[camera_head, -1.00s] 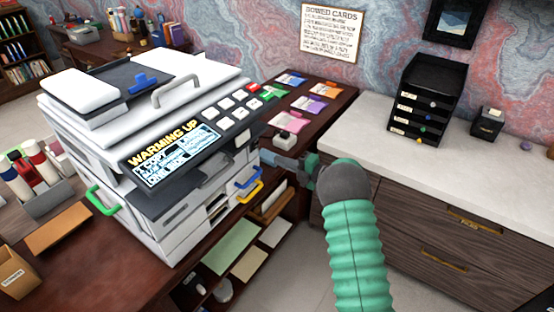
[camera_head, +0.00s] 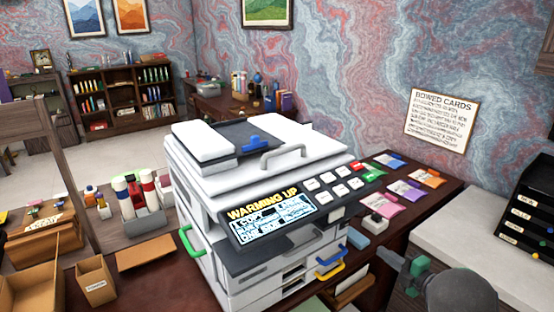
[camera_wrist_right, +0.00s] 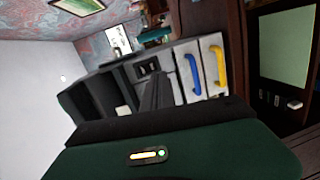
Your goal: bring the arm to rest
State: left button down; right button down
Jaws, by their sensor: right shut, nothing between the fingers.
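My right gripper (camera_head: 386,257) is at the lower right of the head view, to the right of the copier's drawers, with its teal and grey arm behind it. In the right wrist view its dark fingers (camera_wrist_right: 155,92) are together with nothing between them. They point toward the copier side, where a blue handle (camera_wrist_right: 193,75) and a yellow handle (camera_wrist_right: 217,66) show. Whether the fingers touch anything cannot be told. My left gripper is not in view.
The white copier (camera_head: 262,160), its screen reading "WARMING UP", fills the middle of the dark desk. Coloured card packs (camera_head: 405,190) lie to its right. A black tray stack (camera_head: 527,220) stands on the white counter. Bottles and cardboard boxes (camera_head: 95,283) stand at left.

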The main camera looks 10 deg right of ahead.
jog(key=s+a+m+g+h, duration=0.1)
jog(key=a+m+g+h, duration=0.45)
jog(key=m, duration=0.75)
jog(key=s+a+f+m+g, duration=0.3)
jog(key=s+a, duration=0.6)
jog(key=s, duration=0.3)
jog(key=s+a+f+m+g+p, duration=0.1)
jog(key=s+a+f+m+g, duration=0.2)
jog(key=s+a, duration=0.7)
jog(key=s+m+g, duration=0.1)
jog(key=s, duration=0.2)
jog(key=shift+f+m+y, duration=0.25)
jog(key=shift+m+y, duration=0.05)
jog(key=shift+y, duration=0.05)
jog(key=shift+a+g, duration=0.2)
jog(key=shift+g, duration=0.05)
jog(key=shift+d, duration=0.15)
